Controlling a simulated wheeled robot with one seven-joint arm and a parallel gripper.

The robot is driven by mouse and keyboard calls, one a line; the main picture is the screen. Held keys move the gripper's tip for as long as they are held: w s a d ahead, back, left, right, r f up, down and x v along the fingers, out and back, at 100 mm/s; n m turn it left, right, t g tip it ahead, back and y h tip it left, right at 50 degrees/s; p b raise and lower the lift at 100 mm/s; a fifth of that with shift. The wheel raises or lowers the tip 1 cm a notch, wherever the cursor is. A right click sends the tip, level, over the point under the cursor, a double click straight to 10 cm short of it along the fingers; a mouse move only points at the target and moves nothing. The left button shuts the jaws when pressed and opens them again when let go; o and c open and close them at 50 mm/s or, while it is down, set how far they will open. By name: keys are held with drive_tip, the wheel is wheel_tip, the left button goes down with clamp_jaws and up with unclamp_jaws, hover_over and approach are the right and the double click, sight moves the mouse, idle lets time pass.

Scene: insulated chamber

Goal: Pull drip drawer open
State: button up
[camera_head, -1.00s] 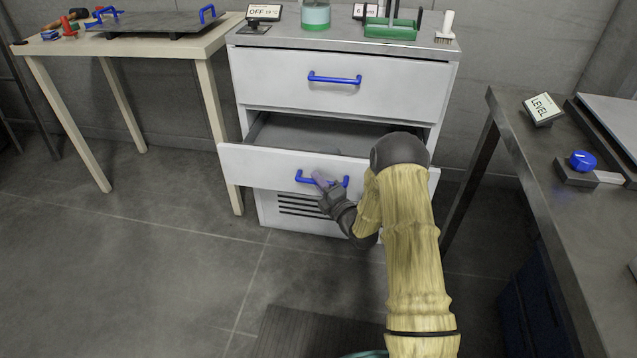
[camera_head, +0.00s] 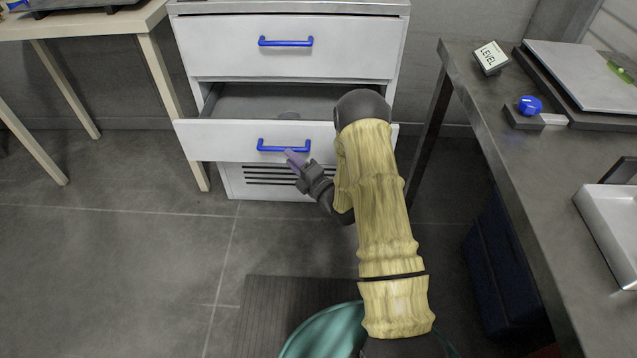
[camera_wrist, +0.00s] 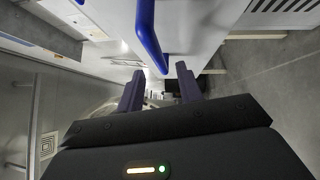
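The lower drawer (camera_head: 220,140) of the white cabinet stands pulled partly out, its inside showing above its front. Its blue bar handle (camera_head: 270,148) runs across the front; a blue handle (camera_wrist: 150,35) also shows large in the wrist view. My gripper (camera_head: 292,156) is at the right half of this handle, just in front of and below it. In the wrist view its two purple fingers (camera_wrist: 160,76) are spread apart, with the handle's end beyond and between their tips. I see no grip on the handle; whether a finger touches it I cannot tell.
The closed upper drawer (camera_head: 350,55) has its own blue handle (camera_head: 285,42). A metal table (camera_head: 520,150) with a LEVEL sign (camera_head: 490,57) stands close on the right. A wooden-legged table (camera_head: 120,22) stands left. The floor (camera_head: 130,260) at front left is clear.

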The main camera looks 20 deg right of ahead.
drive_tip(key=p+v, duration=0.1)
drive_tip(key=v, duration=1)
drive_tip(key=shift+s, duration=0.35)
wheel_tip(320, 180, up, 6)
drive_tip(key=w+m+g+h, duration=0.2)
drive_tip(key=m+g+h, duration=0.5)
drive_tip(key=m, duration=0.3)
drive_tip(key=s+a+r+m+g+h, duration=0.1)
drive_tip(key=s+r+m+g, duration=0.3)
drive_tip(key=s+m, duration=0.5)
drive_tip(key=s+a+r+m+g+h, duration=0.1)
drive_tip(key=s+r+m+g, duration=0.4)
drive_tip(key=s, duration=0.6)
wheel_tip(320, 180, up, 36)
drive_tip(key=m+t+p, duration=0.1)
drive_tip(key=p, duration=3.6)
drive_tip(key=shift+w, duration=0.15)
